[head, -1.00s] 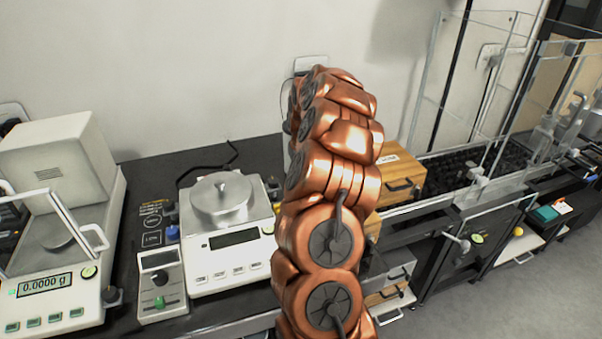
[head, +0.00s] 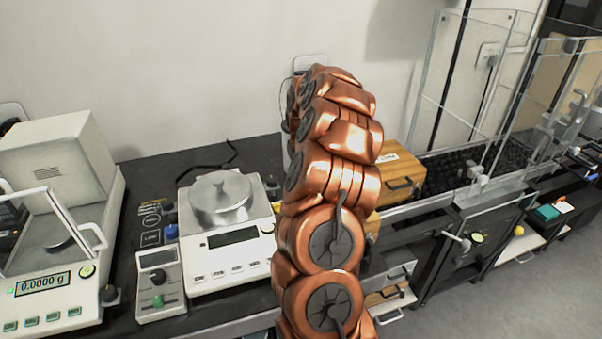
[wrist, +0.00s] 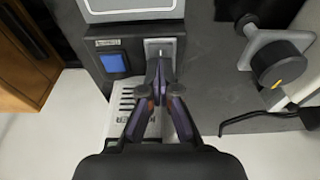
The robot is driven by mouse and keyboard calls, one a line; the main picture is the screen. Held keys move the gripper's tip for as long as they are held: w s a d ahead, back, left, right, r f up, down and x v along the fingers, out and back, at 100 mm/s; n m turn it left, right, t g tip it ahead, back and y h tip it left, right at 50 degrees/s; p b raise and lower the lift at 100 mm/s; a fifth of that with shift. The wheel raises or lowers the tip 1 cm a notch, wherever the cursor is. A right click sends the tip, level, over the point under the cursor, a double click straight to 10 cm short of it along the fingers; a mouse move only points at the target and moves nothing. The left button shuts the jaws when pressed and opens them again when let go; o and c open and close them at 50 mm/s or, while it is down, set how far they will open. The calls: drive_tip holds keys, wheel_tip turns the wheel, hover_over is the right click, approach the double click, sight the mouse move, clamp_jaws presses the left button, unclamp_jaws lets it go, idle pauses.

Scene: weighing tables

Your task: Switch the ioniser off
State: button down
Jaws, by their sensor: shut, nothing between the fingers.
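In the wrist view, a dark grey unit (wrist: 200,70) fills the middle. I take it to be the ioniser, but no readable name confirms this. It has a blue square button (wrist: 114,63) and a pale switch plate (wrist: 160,46) to its right. My gripper (wrist: 160,72) is shut and empty, its fingertips at the lower edge of the plate. The fingertips cover part of the plate, so the switch position and any contact cannot be told. A white part with dark slots (wrist: 124,112) lies under the fingers. In the head view my arm hides the gripper.
In the head view, a balance (head: 232,270) with a round pan stands left of my arm. A small control box (head: 160,283) and an enclosed balance (head: 45,309) are further left. A wooden drawer box (head: 400,172) stands right. A dark round knob (wrist: 280,65) is right in the wrist view.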

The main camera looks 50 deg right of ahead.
drive_tip(key=shift+s+a+f, duration=0.2)
drive_tip(key=shift+a+f, duration=0.05)
drive_tip(key=shift+f, duration=0.3)
drive_tip(key=shift+s+a, duration=0.1)
drive_tip(key=shift+s, duration=0.25)
wheel_tip(320, 180, up, 5)
drive_tip(key=shift+r+b, duration=0.15)
drive_tip(key=shift+b, duration=0.15)
wheel_tip(320, 180, up, 9)
drive_tip(key=s+a+b, duration=0.1)
drive_tip(key=s, duration=0.1)
drive_tip(key=shift+s+a+b, duration=0.2)
drive_tip(key=shift+s+b, duration=0.1)
drive_tip(key=shift+s, duration=0.1)
drive_tip(key=shift+r, duration=0.1)
drive_tip(key=p, duration=0.1)
drive_tip(key=t+p, duration=0.1)
drive_tip(key=p, duration=0.1)
drive_tip(key=shift+w+d+r+h, duration=0.15)
drive_tip(key=shift+w+r+h, duration=0.1)
drive_tip(key=shift+r+h, duration=0.15)
drive_tip(key=shift+f+p, duration=0.2)
drive_tip(key=shift+p, duration=0.1)
